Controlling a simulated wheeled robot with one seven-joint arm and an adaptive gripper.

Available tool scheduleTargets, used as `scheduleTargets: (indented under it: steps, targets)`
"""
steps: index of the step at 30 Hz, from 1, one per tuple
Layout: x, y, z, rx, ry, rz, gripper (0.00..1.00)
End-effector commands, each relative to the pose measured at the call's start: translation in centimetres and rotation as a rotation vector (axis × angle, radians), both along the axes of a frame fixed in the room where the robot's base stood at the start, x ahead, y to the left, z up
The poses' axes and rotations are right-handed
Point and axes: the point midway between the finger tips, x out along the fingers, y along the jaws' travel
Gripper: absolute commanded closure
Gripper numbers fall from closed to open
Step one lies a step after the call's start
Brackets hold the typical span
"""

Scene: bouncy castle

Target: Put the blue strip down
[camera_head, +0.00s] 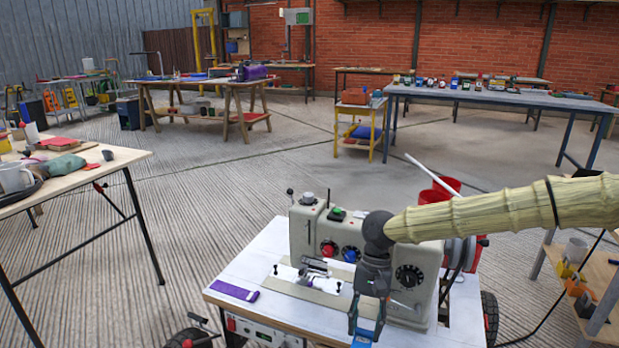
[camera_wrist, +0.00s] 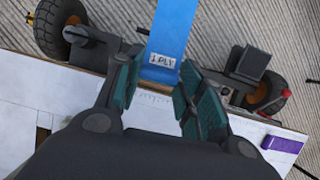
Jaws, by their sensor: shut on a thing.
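The blue strip (camera_wrist: 172,28) is a flat band with a white "1 PLY" label near its end. In the wrist view it runs up from between the teal fingers of my gripper (camera_wrist: 160,84) to the top edge of the picture. My gripper is shut on its labelled end. In the head view my gripper (camera_head: 366,318) points down at the front edge of the white worktop, and a little of the blue strip (camera_head: 361,343) shows at the bottom edge. The rest of the strip is cut off there.
The white worktop (camera_head: 232,274) carries a cream sewing machine (camera_head: 345,235) and a purple strip (camera_head: 235,291). The purple piece also shows in the wrist view (camera_wrist: 282,144). A wooden table (camera_head: 125,158) with clutter stands at the left. Open floor lies between them.

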Motion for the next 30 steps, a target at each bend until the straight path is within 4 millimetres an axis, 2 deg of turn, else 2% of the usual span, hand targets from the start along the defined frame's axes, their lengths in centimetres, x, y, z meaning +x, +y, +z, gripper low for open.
scheduleTargets:
  steps: [12, 30]
  targets:
    - [0.1, -4.8, -0.9, -0.001, 0.000, 0.349, 0.78]
    - [-0.5, -4.7, 4.1, -0.001, 0.002, 0.351, 0.78]
